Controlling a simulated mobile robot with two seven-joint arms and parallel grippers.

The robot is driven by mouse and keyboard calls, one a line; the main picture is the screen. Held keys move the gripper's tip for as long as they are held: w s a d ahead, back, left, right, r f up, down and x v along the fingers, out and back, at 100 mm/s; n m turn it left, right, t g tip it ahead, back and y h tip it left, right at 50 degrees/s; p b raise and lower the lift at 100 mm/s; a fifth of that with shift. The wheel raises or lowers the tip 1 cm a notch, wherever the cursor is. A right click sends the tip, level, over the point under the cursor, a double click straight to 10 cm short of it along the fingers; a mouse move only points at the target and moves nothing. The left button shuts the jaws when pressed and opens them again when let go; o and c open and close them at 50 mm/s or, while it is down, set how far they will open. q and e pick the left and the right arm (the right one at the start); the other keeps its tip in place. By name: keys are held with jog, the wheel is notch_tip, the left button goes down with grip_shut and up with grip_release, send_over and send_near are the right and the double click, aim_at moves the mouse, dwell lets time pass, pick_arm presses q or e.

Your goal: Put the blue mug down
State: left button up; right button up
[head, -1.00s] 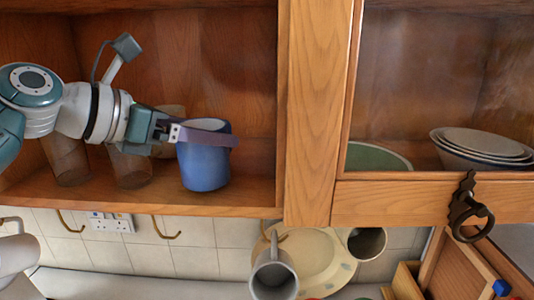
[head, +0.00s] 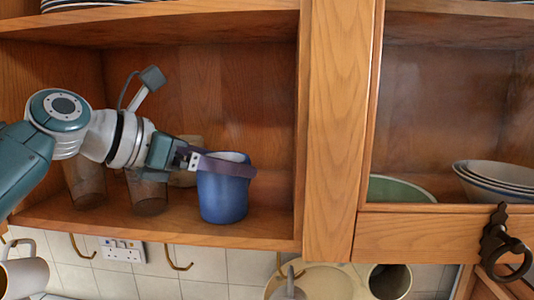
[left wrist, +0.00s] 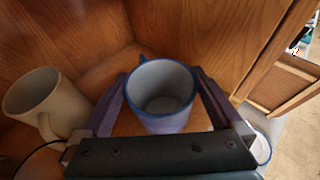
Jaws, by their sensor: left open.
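The blue mug (head: 223,197) stands upright on the wooden cupboard shelf (head: 150,229) in the head view. In the left wrist view the mug (left wrist: 162,98) shows its pale inside and blue rim, with its handle at the far side. My left gripper (head: 250,170) is open, with its fingers on either side of the mug's upper part. In the left wrist view the fingers of my left gripper (left wrist: 160,100) flank the mug; whether they touch it is hard to tell. My right gripper is not in view.
Clear glasses (head: 84,184) and a beige mug (head: 186,176) stand left of the blue mug. A wooden post (head: 336,130) bounds the compartment on the right. Hooks and a socket (head: 123,251) lie below the shelf. Bare shelf shows right of the mug.

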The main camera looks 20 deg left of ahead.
pick_arm(q)
jog(key=b+v, duration=0.3)
jog(key=v, duration=0.8)
jog(key=s+d+f+m+g+y, duration=0.2)
jog(key=s+f+m, duration=0.2)
jog(key=f+m, duration=0.35)
jog(key=s+d+f+m+g+y, duration=0.1)
jog(key=s+d+f+m+g, duration=0.1)
jog(key=s+f+m, duration=0.5)
jog(key=s+d+f+m+g+y, duration=0.3)
jog(key=s+f+m, duration=0.6)
jog(key=m, duration=0.8)
jog(key=s+d, duration=0.1)
jog(key=s, duration=0.2)
jog(key=shift+s+g+y, duration=0.35)
jog(key=shift+g+y, duration=0.05)
